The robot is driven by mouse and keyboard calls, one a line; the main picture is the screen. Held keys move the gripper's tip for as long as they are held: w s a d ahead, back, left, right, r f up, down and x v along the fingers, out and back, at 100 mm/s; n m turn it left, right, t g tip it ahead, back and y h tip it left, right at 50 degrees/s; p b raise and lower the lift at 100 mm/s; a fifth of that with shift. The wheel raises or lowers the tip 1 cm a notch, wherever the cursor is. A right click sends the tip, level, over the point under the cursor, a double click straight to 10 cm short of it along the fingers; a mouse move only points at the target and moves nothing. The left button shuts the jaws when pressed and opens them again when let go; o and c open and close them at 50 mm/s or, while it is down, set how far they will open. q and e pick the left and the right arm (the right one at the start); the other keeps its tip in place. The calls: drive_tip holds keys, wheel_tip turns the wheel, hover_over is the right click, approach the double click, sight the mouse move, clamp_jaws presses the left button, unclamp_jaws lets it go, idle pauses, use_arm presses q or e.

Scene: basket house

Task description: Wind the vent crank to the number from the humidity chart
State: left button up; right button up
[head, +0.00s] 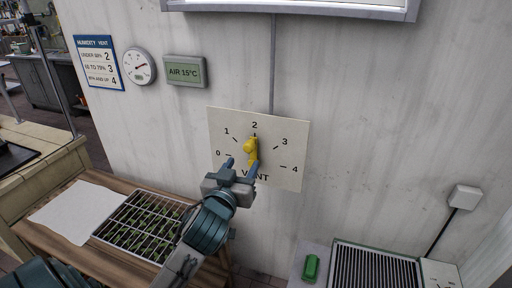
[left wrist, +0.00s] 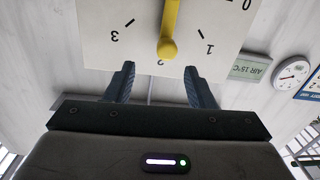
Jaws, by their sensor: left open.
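The vent plate (head: 284,165) on the wall carries numbers 0 to 4 around a yellow crank (head: 250,150). In the left wrist view the crank (left wrist: 170,25) shows inverted, its round knob end toward the 2. My left gripper (head: 242,165) is open in front of the plate, just below the knob; its fingers (left wrist: 159,68) are apart with nothing between them. The humidity chart (head: 98,62) at the upper left lists 2, 3 and 4 beside humidity bands in small print. The round gauge (head: 139,66) beside it has a red needle; its value is too small to read. My right gripper is not in view.
A display (head: 185,72) reads AIR 15°C. Below left, a wooden bench (head: 125,265) holds a seedling tray under a wire grid (head: 140,226) and a white sheet (head: 72,211). A grilled unit (head: 375,268) and a green object (head: 310,267) are at the lower right.

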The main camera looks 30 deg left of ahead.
sight(250, 150)
use_arm(q)
drive_tip(key=p+x, duration=0.3)
drive_tip(key=x, duration=0.6)
drive_tip(key=shift+w+a+f, duration=0.15)
drive_tip(key=shift+w+a, duration=0.15)
drive_tip(key=shift+w, duration=0.35)
drive_tip(key=shift+c, duration=0.9)
clamp_jaws()
